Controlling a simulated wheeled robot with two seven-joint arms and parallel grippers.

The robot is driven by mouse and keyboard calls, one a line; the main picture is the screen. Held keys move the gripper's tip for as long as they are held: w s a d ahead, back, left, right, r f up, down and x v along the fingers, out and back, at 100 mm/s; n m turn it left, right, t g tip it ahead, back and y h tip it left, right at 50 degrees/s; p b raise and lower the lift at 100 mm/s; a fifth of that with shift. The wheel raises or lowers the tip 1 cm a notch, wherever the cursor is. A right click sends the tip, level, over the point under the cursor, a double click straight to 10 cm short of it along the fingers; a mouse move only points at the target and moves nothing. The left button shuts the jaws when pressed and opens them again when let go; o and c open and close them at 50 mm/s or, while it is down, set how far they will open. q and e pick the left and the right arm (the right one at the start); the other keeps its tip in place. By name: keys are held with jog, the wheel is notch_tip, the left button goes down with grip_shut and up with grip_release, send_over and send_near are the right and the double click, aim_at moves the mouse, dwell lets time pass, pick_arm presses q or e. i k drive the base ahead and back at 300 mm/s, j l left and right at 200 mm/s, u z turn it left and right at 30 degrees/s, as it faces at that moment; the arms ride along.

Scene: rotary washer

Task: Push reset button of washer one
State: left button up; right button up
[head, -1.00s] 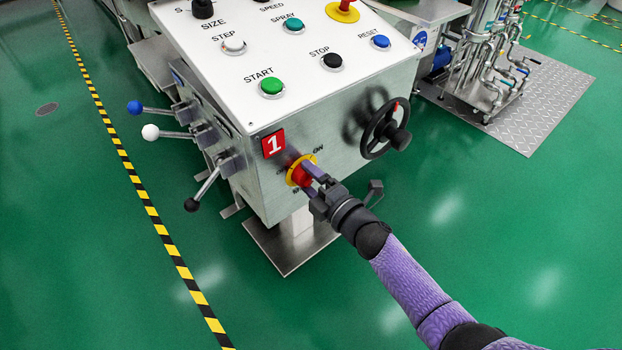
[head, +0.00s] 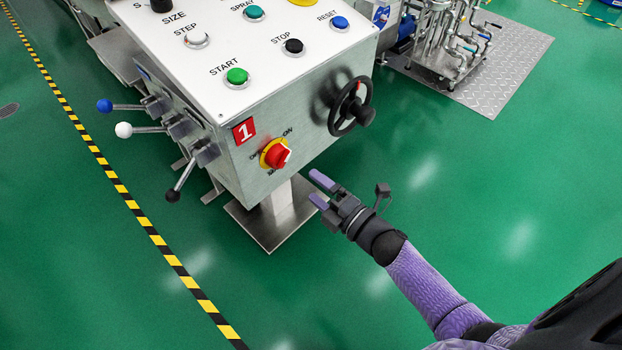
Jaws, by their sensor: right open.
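Washer one is a steel control box with a white sloped top panel (head: 215,90) and a red "1" plate (head: 244,131) on its front. The blue reset button (head: 340,23) sits at the panel's upper right, below the label RESET. My right gripper (head: 315,189) is open and empty, with purple fingertips pointing up and left. In the picture it is below and right of the red and yellow rotary switch (head: 277,154), apart from it, and well below the reset button. My left gripper is out of view.
On the panel are a green start button (head: 237,77), a black stop button (head: 293,47) and other buttons. A black handwheel (head: 350,106) sticks out of the front. Ball-ended levers (head: 124,130) are on the left side. Green floor is open to the right.

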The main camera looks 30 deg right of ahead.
aim_at(341, 22)
jog(key=k+l, duration=0.25)
jog(key=k, duration=0.2)
jog(key=k+l, duration=0.25)
jog(key=k, duration=0.25)
